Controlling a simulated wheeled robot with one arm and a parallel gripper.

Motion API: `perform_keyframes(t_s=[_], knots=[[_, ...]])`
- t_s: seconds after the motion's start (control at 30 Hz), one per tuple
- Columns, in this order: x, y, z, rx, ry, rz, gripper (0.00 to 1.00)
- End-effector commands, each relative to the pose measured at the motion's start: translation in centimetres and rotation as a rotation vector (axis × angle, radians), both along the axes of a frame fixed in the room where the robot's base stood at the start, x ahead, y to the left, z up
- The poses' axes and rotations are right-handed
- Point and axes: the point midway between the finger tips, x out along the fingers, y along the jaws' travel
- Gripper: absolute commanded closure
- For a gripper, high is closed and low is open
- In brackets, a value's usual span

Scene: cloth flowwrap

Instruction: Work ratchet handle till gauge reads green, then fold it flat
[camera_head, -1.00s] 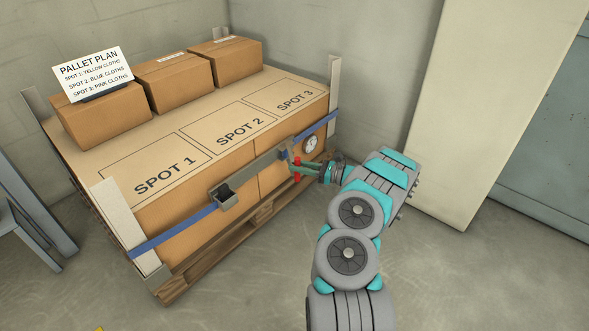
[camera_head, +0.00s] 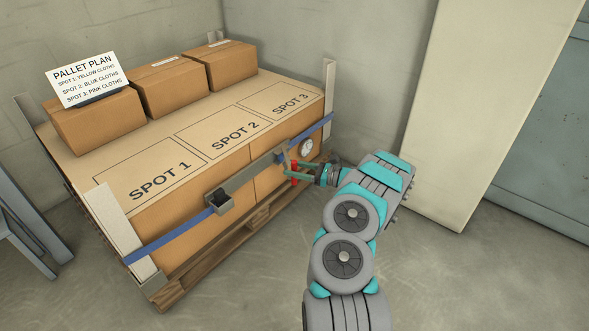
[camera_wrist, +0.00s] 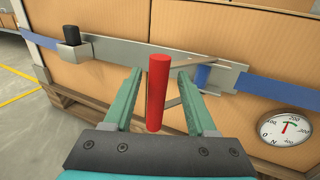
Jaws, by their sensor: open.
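The ratchet handle has a red upright grip (camera_wrist: 157,92), which also shows in the head view (camera_head: 294,173). My gripper (camera_wrist: 159,74) is open, with one green finger on each side of the red grip and gaps between. In the head view my gripper (camera_head: 285,172) is at the front of the pallet load. The grip stands out from a grey metal bar (camera_wrist: 110,52) on the blue strap (camera_wrist: 274,88). The round gauge (camera_wrist: 286,128) is right of the handle, and also in the head view (camera_head: 307,147). Its reading is too small to tell surely.
A black block (camera_wrist: 71,36) sits at the bar's left end. The strapped cartons stand on a wooden pallet (camera_head: 190,286) with corner posts. Several small boxes and a pallet plan sign (camera_head: 86,79) are on top. The floor in front is clear.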

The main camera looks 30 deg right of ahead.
Motion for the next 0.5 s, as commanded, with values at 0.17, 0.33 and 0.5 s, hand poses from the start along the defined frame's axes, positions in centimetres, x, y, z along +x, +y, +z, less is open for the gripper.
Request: perform_keyframes(t_s=[0.17,0.33,0.5], knots=[[-0.4,-0.4,0.0,0.0,0.0,-0.001,0.43],[-2.2,-2.1,0.0,-0.001,0.0,-0.003,0.43],[-4.2,-3.9,-0.1,-0.001,0.001,-0.001,0.43]])
